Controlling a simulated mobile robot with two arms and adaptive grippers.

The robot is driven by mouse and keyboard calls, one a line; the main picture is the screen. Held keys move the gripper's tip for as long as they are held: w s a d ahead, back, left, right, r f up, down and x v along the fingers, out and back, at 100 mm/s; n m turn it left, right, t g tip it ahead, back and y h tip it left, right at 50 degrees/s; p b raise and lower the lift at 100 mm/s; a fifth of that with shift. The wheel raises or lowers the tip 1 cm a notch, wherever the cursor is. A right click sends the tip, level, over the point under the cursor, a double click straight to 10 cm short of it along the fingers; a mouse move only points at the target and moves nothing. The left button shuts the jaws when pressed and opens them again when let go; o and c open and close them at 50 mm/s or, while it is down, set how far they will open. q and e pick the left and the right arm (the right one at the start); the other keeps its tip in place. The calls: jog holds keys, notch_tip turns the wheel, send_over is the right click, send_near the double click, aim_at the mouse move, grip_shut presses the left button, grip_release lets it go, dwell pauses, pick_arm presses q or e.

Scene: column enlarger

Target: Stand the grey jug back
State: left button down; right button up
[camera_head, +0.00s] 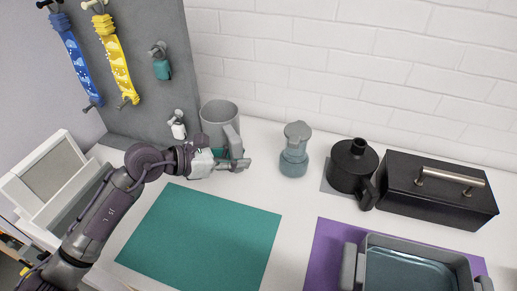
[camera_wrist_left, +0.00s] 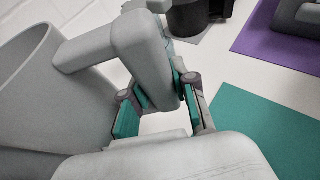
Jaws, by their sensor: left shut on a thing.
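The grey jug (camera_head: 219,119) stands upright at the back of the white counter, by the grey pegboard. Its handle faces right. My left gripper (camera_head: 238,163) is at the handle, shut on it. In the left wrist view the handle (camera_wrist_left: 143,58) passes between the green-padded fingers of the left gripper (camera_wrist_left: 160,110), and the jug body (camera_wrist_left: 42,90) fills the left side. The jug's base is partly hidden behind my gripper in the head view. My right gripper is not in view.
A grey-blue lidded pot (camera_head: 293,150) stands right of the jug. Farther right are a black kettle (camera_head: 352,165) and a black box (camera_head: 430,190). A green mat (camera_head: 205,235) lies bare in front. A grey tray (camera_head: 370,240) sits on a purple mat (camera_head: 318,260).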

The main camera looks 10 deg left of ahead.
pick_arm(q)
jog(key=w+d+f+b, duration=0.1)
jog(key=f, duration=0.1)
jog(key=w+d+f+b, duration=0.1)
jog(key=w+b, duration=0.1)
jog(key=w+d+f+b, duration=0.1)
jog(key=f+b, duration=0.1)
jog(key=shift+w+f, duration=0.2)
jog(key=shift+f, duration=0.15)
jog(key=shift+f+b, duration=0.4)
jog(key=shift+f, duration=0.05)
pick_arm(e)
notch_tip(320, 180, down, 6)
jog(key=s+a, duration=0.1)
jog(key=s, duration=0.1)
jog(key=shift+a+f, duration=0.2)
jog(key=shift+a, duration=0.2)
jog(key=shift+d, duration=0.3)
pick_arm(q)
jog(key=shift+f+b, duration=0.7)
jog(key=shift+f, duration=0.1)
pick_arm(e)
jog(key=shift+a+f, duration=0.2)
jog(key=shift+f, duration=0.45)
